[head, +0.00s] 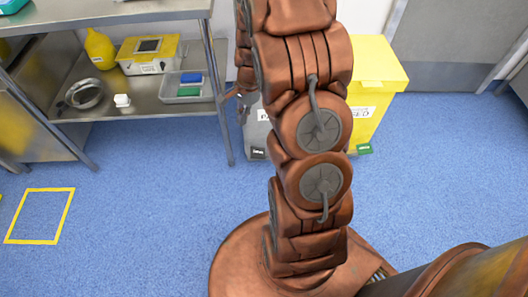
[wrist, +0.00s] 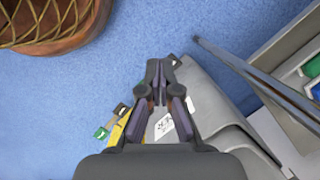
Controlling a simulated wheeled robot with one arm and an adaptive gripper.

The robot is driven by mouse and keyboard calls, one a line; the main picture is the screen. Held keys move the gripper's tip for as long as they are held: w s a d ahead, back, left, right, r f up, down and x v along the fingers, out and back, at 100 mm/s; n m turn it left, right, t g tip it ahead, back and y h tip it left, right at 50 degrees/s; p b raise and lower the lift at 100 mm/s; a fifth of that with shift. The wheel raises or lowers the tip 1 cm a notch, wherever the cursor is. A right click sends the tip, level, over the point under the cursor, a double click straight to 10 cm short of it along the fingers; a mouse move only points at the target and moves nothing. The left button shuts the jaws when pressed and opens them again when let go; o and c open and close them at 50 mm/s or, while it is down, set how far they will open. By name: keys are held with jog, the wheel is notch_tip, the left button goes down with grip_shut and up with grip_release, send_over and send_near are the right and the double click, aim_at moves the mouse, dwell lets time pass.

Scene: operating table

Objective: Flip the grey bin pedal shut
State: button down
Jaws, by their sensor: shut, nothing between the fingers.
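The grey bin (head: 256,127) stands on the floor in the head view, mostly hidden behind my arm. Its small dark pedal (head: 258,153) shows low at its front. In the wrist view the grey bin (wrist: 205,92) lies under and right of my gripper (wrist: 158,64), which is shut and empty. A small dark piece (wrist: 175,60), which looks like the pedal, shows just right of the fingertips. I cannot tell whether they touch, nor whether the pedal is up or down.
A yellow bin (head: 378,75) with a green pedal (head: 364,149) stands right of the grey bin. A steel shelf table (head: 140,108) holding a yellow bottle, a box and a tray stands to the left. Blue floor in front is clear.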

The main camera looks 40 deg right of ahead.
jog(key=w+d+f+m+b, duration=0.2)
jog(key=d+f+m, duration=0.2)
jog(key=d+f, duration=0.4)
jog(key=m+t+b, duration=0.2)
jog(key=m, duration=0.3)
send_over(262, 153)
jog(key=s+d, duration=0.2)
jog(key=d, duration=0.2)
notch_tip(262, 153, down, 13)
jog(key=shift+s+a, duration=0.15)
jog(key=shift+a, duration=0.05)
jog(key=b+x, duration=0.1)
jog(key=x, duration=0.6)
jog(key=b+x, duration=0.2)
jog(key=x, duration=0.5)
jog(key=shift+s+d+f+b, duration=0.15)
jog(key=shift+s+d+b, duration=0.05)
jog(key=shift+b, duration=0.1)
jog(key=shift+a+g+h+p, duration=0.1)
jog(key=shift+g+h+p, duration=0.2)
